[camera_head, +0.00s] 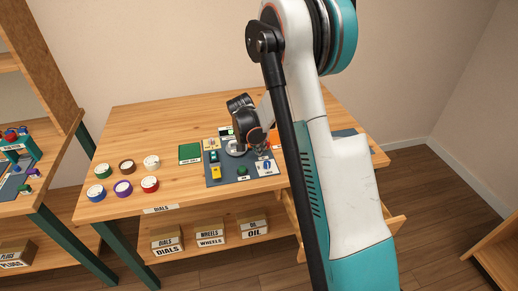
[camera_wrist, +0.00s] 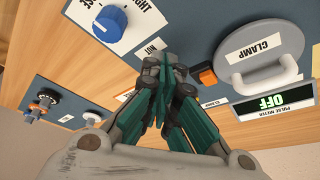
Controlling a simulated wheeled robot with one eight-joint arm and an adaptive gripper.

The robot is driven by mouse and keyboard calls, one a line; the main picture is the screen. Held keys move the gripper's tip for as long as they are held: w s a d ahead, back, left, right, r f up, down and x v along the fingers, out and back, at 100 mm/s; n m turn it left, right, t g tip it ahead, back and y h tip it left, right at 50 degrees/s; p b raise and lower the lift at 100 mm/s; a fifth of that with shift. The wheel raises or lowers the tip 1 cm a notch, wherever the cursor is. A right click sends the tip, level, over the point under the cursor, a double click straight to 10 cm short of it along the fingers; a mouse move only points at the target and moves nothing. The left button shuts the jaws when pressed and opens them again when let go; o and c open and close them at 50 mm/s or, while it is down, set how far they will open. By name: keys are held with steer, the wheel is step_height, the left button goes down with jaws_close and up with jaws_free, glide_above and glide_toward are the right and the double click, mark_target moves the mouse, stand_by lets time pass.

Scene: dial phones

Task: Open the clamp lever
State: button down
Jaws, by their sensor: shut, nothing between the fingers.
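The clamp is a grey disc with a white CLAMP label, and its pale loop-shaped handle (camera_wrist: 266,82) lies along the lower edge of the disc in the wrist view. In the head view the grey round clamp (camera_head: 235,148) sits on the dark panel, partly hidden by my wrist. My gripper (camera_wrist: 167,62) is shut and empty, to the left of the clamp and apart from it in the picture. In the head view my gripper (camera_head: 263,148) hangs low over the panel's right part, and its fingertips are hard to make out.
An orange-and-black switch (camera_wrist: 206,76) lies between my fingers and the clamp. A display reading OFF (camera_wrist: 272,104) stands below the handle. A blue knob (camera_wrist: 105,20) is at upper left. Several coloured dials (camera_head: 123,187) lie on the table's left; the back left table is clear.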

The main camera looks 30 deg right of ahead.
steer(key=shift+s+d, duration=0.1)
steer(key=shift+d, duration=0.9)
